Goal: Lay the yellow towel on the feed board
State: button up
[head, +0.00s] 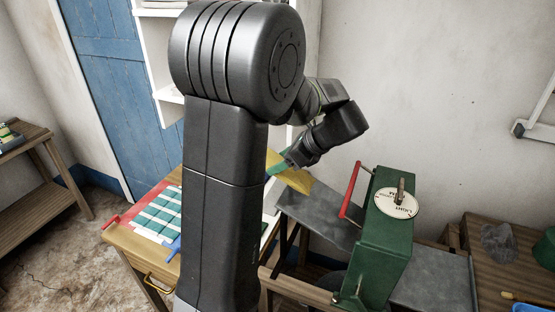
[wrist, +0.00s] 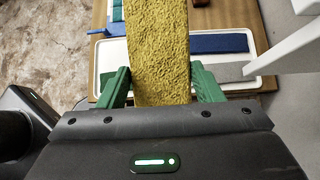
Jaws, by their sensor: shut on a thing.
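The yellow towel (wrist: 156,50) hangs between the two green fingers of my gripper (wrist: 161,85) in the wrist view, running up out of the top of the picture. In the head view the towel (head: 294,179) is a flat yellow strip at my gripper (head: 280,166), partly hidden by my arm. My gripper is shut on it and holds it up. A grey slanted board (head: 318,215), which looks like the feed board, lies below and right of the towel, beside a green machine (head: 385,245) with a dial. The towel is apart from the board.
The machine has a red handle (head: 350,190) on its left side. A white tray (wrist: 103,58) with a blue cloth (wrist: 218,43) and a grey cloth (wrist: 232,73) lies under my gripper on a wooden table (head: 150,257). A white shelf stands behind my arm.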

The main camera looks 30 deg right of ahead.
aim_at(309, 184)
jog(key=shift+s+d+f+b, duration=0.1)
jog(key=shift+f+b, duration=0.1)
jog(key=shift+f, duration=0.15)
jog(key=shift+s+d+f+b, duration=0.1)
jog(key=shift+f+b, duration=0.1)
jog(key=shift+f, duration=0.15)
jog(key=shift+s+d+f, duration=0.7)
jog(key=shift+s, duration=0.2)
jog(key=shift+s+d+f, duration=0.65)
jog(key=shift+s+d, duration=0.05)
jog(key=shift+s, duration=0.15)
jog(key=shift+s+d+f, duration=0.7)
jog(key=shift+s, duration=0.2)
jog(key=o, duration=1.3)
jog(key=b+v, duration=0.1)
jog(key=v, duration=1.2)
jog(key=shift+s+d+r, duration=0.2)
jog(key=shift+s+r, duration=0.05)
